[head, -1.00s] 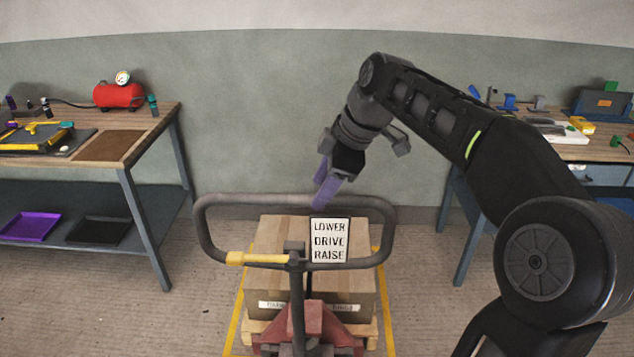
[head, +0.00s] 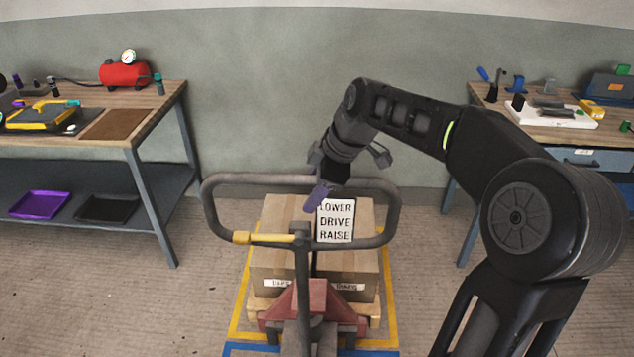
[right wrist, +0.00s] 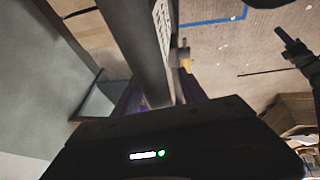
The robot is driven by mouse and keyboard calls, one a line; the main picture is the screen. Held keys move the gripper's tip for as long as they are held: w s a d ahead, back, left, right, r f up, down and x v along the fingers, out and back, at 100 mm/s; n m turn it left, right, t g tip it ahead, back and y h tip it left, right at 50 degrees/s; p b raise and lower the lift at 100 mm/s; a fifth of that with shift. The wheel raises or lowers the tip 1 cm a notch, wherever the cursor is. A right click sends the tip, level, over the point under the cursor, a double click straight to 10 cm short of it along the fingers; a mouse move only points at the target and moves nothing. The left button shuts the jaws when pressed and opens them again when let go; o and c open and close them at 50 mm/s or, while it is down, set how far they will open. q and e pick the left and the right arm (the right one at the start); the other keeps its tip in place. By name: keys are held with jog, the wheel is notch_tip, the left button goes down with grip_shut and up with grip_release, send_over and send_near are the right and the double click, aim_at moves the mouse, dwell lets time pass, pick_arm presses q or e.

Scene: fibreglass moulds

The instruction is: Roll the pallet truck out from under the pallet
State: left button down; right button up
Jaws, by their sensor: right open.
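The red pallet truck (head: 318,297) stands with its handle toward me. Its grey loop handle (head: 398,215) carries a sign reading LOWER, DRIVE, RAISE (head: 335,222) and a yellow-gripped lever (head: 262,238). The wooden pallet (head: 374,312) shows beneath a cardboard box (head: 278,262), behind the truck's red body; the forks are hidden. My right gripper (head: 320,197) is open at the handle's top bar. In the right wrist view the handle bar (right wrist: 140,40) runs between the purple fingers of the right gripper (right wrist: 158,96); contact cannot be told. My left gripper is out of view.
A workbench (head: 165,100) with a red compressor (head: 124,74) stands at left, another bench (head: 540,128) at right. Yellow floor tape (head: 238,312) borders the pallet, with blue tape (head: 245,349) nearer me. Floor between truck and left bench is clear.

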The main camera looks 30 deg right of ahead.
grip_shut()
dwell(0.5)
dwell(0.9)
